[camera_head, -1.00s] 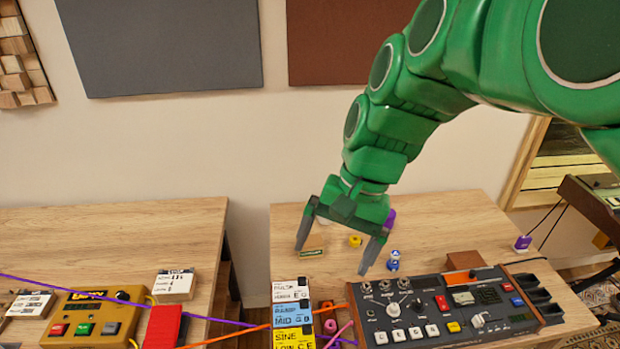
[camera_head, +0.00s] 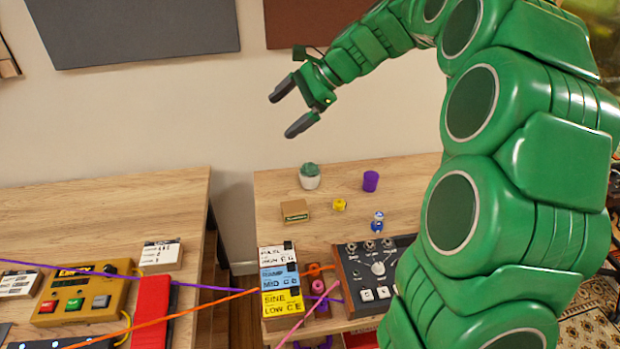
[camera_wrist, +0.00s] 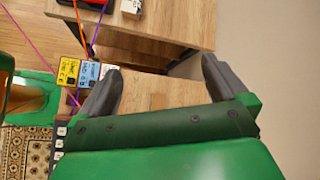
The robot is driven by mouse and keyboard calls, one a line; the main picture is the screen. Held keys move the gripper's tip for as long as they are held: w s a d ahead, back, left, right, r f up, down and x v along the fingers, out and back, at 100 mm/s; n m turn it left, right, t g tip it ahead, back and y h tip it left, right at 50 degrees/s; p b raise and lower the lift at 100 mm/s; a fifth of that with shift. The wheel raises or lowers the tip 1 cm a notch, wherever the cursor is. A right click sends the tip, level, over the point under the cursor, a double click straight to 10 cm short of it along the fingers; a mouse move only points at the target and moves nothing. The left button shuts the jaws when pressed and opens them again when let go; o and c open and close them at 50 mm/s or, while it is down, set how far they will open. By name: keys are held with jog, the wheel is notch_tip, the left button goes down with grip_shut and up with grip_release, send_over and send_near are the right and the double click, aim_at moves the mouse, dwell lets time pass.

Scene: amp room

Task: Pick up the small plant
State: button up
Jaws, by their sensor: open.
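The small plant (camera_head: 309,176) is a green succulent in a white pot. It stands upright near the back edge of the right wooden table (camera_head: 270,190) in the head view. My gripper (camera_head: 286,110) is open and empty, raised in front of the wall, above the plant and a little to its left in the picture. In the wrist view my two dark fingers (camera_wrist: 165,85) are spread wide with the table below. I cannot make out the plant there; my gripper body hides much of the view.
Near the plant are a cardboard box (camera_head: 295,210), a yellow object (camera_head: 339,204), a purple cup (camera_head: 370,181) and a small blue-and-white figure (camera_head: 377,221). Synth modules (camera_head: 281,287) and a mixer (camera_head: 372,270) fill the front. Cables cross the gap to the left table (camera_head: 100,215).

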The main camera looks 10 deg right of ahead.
jog(key=w+d+f+m+t+y, duration=0.1)
jog(key=w+d+m, duration=0.2)
jog(key=w, duration=0.4)
jog(key=w+d+f+m+t+y, duration=0.1)
jog(key=w+d+m+t, duration=0.15)
jog(key=w, duration=0.45)
jog(key=m+t, duration=0.2)
jog(key=m, duration=0.4)
send_over(319, 174)
jog(key=s+d, duration=0.2)
jog(key=d, duration=0.1)
notch_tip(319, 174, down, 4)
notch_tip(319, 174, down, 32)
jog(key=shift+a+f, duration=0.15)
jog(key=shift+n+x, duration=0.25)
jog(key=shift+x, duration=0.7)
jog(key=shift+w+x, duration=0.15)
jog(key=shift+x, duration=1.35)
jog(key=shift+w+x, duration=0.15)
jog(key=shift+x, duration=1.4)
jog(key=shift+d, duration=0.2)
jog(key=c, duration=1)
